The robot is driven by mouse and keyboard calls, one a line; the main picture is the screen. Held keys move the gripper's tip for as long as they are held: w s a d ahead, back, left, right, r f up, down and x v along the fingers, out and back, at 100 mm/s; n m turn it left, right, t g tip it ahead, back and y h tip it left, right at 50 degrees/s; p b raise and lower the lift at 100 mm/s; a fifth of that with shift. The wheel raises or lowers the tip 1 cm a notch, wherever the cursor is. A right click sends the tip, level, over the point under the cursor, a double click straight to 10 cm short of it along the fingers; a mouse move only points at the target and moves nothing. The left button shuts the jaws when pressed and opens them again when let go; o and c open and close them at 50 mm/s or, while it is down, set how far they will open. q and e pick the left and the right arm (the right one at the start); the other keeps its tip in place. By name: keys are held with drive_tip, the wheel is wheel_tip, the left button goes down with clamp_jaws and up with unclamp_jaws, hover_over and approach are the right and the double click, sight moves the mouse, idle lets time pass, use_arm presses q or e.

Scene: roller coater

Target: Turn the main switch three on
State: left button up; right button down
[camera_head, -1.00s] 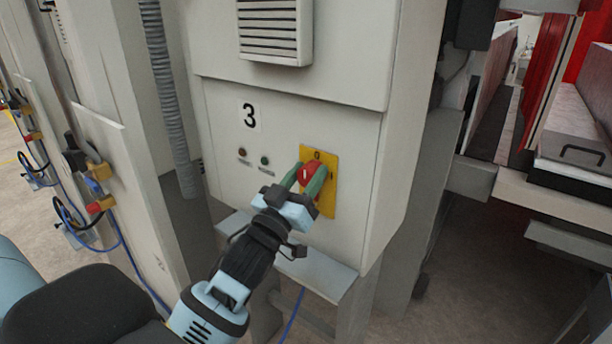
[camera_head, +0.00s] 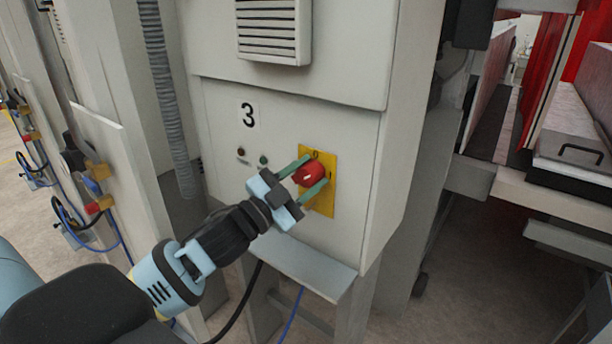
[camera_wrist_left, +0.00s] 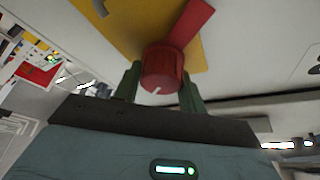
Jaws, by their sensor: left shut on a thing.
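The main switch three is a red rotary knob (camera_head: 309,174) on a yellow plate (camera_head: 320,206), on the light grey cabinet front (camera_head: 228,158) below the label "3" (camera_head: 249,115). My left gripper (camera_head: 304,178) has its green fingers on both sides of the knob and is shut on it. In the left wrist view the red knob (camera_wrist_left: 163,68) sits between the fingers, with a white mark on its face. A red bar runs from it to the upper right over the yellow plate (camera_wrist_left: 128,27). My right gripper is not in view.
A vent (camera_head: 272,30) is above the label. Two small indicator lamps (camera_head: 252,156) sit left of the knob. A grey ledge (camera_head: 300,265) juts out below the panel. A grey corrugated hose (camera_head: 165,90) hangs at the left.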

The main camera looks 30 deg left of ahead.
use_arm(q)
drive_tip(key=m, duration=0.2)
drive_tip(key=m+g+h, duration=0.1)
drive_tip(key=m, duration=0.1)
drive_tip(key=shift+m+g, duration=0.3)
drive_tip(key=shift+f+m+g, duration=0.1)
drive_tip(key=shift+m+g, duration=0.7)
drive_tip(key=shift+m, duration=1.2)
drive_tip(key=shift+h, duration=0.3)
drive_tip(key=o, duration=1)
drive_tip(key=shift+s, duration=0.15)
drive_tip(key=shift+v, duration=3.75)
